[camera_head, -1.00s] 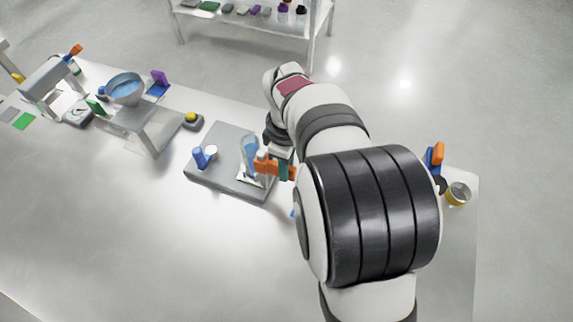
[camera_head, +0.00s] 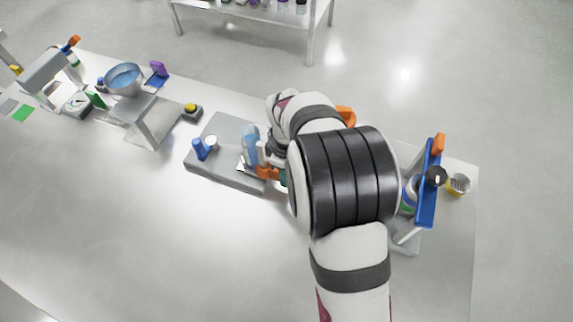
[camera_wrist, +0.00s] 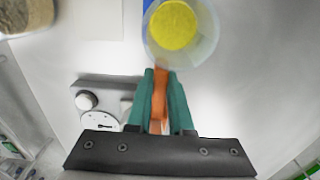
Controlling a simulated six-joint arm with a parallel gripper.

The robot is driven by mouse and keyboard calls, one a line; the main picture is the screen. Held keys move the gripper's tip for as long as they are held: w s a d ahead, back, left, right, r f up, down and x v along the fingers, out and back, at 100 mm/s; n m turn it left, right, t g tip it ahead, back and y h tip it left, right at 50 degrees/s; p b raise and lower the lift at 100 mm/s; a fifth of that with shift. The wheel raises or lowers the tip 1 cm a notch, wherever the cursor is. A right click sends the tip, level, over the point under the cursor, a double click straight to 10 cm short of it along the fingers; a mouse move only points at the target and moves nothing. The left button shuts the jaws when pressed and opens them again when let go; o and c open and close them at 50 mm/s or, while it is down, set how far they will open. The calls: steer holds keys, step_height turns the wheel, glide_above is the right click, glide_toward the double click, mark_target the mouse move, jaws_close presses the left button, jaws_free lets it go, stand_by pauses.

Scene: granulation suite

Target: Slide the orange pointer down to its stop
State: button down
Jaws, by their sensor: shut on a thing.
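The orange pointer (camera_wrist: 158,98) shows in the wrist view between the two teal fingers of my gripper (camera_wrist: 162,82), which is shut on it. In the head view only a small orange part of the pointer (camera_head: 263,172) shows beside the clear cylinder (camera_head: 250,146) on the grey base plate (camera_head: 210,176). My gripper there is mostly hidden behind my arm, with a bit of teal at the pointer's right. The pointer's stop cannot be made out.
In the wrist view a clear round vessel with a yellow disc (camera_wrist: 175,25) lies just beyond the fingertips. A blue peg (camera_head: 199,148) stands on the plate's left. A blue upright piece (camera_head: 430,185) and a small cup (camera_head: 459,184) are at the right. The front left table is clear.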

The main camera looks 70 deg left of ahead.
steer(key=c, duration=0.8)
jaws_free()
steer(key=shift+f, duration=0.15)
step_height(320, 180, up, 16)
steer(key=shift+f, duration=0.1)
